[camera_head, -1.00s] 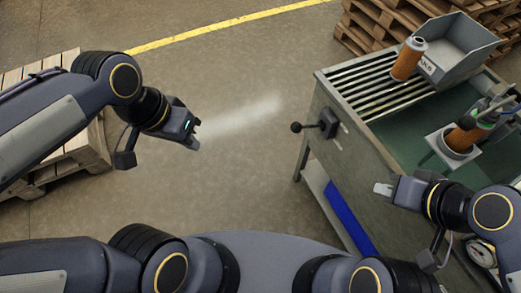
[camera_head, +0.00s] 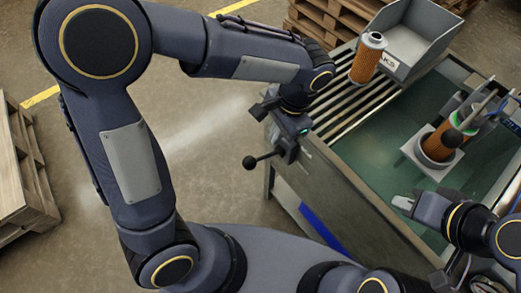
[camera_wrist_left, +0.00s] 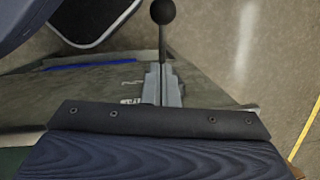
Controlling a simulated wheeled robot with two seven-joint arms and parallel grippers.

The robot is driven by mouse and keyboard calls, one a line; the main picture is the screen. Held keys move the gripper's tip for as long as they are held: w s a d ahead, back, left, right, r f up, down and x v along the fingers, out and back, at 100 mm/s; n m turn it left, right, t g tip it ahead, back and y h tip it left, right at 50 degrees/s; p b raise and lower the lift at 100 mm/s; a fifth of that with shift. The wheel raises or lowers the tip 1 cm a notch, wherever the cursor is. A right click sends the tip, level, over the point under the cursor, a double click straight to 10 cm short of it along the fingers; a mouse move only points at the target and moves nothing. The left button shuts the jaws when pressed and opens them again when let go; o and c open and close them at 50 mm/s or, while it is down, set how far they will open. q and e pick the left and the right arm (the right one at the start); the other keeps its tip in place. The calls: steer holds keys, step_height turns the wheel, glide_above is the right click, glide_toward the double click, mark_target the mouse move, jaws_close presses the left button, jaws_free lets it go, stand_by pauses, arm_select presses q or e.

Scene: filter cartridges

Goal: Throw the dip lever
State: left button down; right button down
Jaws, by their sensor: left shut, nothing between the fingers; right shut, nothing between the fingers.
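The dip lever (camera_head: 267,157) has a black ball knob on a thin stem and sticks out from a grey bracket on the tank bench's side. In the left wrist view the lever (camera_wrist_left: 163,40) stands with its ball at the top edge and its bracket (camera_wrist_left: 170,88) below. My left gripper (camera_head: 291,127) is shut and empty, beside the bracket in the head view; its fingertips are hard to make out, and I cannot tell whether it touches. My right gripper (camera_head: 404,202) is shut and empty at the bench's near side.
An orange filter cartridge (camera_head: 367,60) stands on the slatted rack (camera_head: 345,95) by a grey bin (camera_head: 425,35). Another cartridge (camera_head: 436,146) sits in a white holder (camera_head: 415,153) over the green tank. Wooden pallets (camera_head: 25,170) lie at left. Floor left of the lever is open.

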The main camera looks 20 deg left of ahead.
mark_target(256, 160)
arm_select(q)
steer(key=a+f, duration=0.1)
steer(key=s+f, duration=0.1)
steer(key=f, duration=0.1)
steer(key=s+a+f, duration=0.1)
steer(key=shift+a+f+b, duration=0.25)
steer(key=shift+a+b, duration=0.05)
steer(key=shift+a, duration=0.05)
steer(key=shift+s+a+f, duration=0.2)
steer(key=shift+a+f, duration=0.1)
arm_select(e)
steer(key=shift+f, duration=0.45)
